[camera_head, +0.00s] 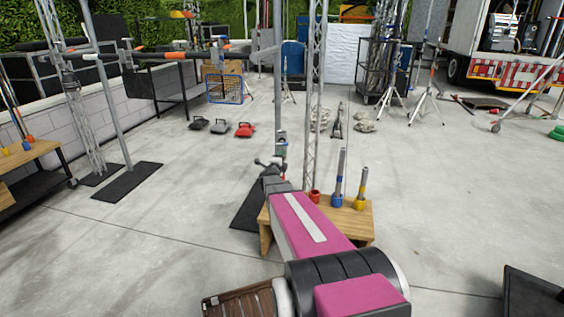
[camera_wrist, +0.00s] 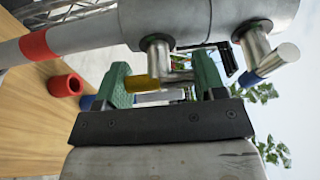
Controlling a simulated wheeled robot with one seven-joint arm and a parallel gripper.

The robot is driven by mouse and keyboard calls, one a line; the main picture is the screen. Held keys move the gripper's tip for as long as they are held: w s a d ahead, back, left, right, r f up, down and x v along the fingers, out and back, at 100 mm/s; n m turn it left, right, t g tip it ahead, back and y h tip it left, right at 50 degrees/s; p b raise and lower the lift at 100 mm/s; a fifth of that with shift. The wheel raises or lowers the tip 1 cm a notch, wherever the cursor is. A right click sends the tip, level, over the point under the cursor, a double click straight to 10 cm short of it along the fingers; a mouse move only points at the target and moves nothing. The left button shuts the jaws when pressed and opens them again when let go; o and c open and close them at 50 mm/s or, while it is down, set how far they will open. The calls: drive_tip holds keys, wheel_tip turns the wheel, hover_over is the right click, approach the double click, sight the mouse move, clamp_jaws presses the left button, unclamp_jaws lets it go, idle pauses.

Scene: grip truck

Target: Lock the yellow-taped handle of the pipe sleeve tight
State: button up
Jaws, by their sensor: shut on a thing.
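The pipe sleeve (camera_wrist: 170,22) is a grey metal cylinder across the top of the wrist view. The yellow-taped handle (camera_wrist: 139,84) hangs from a silver stub under it. My gripper (camera_wrist: 163,78) has green finger pads, one on each side of this handle, and is shut on it. The yellow tape lies against the left pad. A second handle with blue tape (camera_wrist: 250,78) sticks out to the right, apart from the pads. In the head view my gripper (camera_head: 272,166) is at the upright pole (camera_head: 279,90), too small to show the handle.
A wooden stand (camera_head: 357,222) with red, blue and yellow holders is close to the right of my arm. A black base plate (camera_head: 244,214) lies below the pole. A truss (camera_head: 313,100) stands just behind. Open concrete floor lies to the left and right.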

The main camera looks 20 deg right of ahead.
drive_tip(key=m+g+y, duration=0.1)
drive_tip(key=m, duration=0.3)
drive_tip(key=m+y, duration=0.2)
drive_tip(key=m, duration=0.1)
drive_tip(key=shift+g, duration=0.3)
drive_tip(key=m+y, duration=0.1)
drive_tip(key=m, duration=0.1)
drive_tip(key=shift+m+y, duration=1.2)
drive_tip(key=shift+m, duration=0.4)
drive_tip(key=shift+f, duration=0.1)
drive_tip(key=o, duration=0.9)
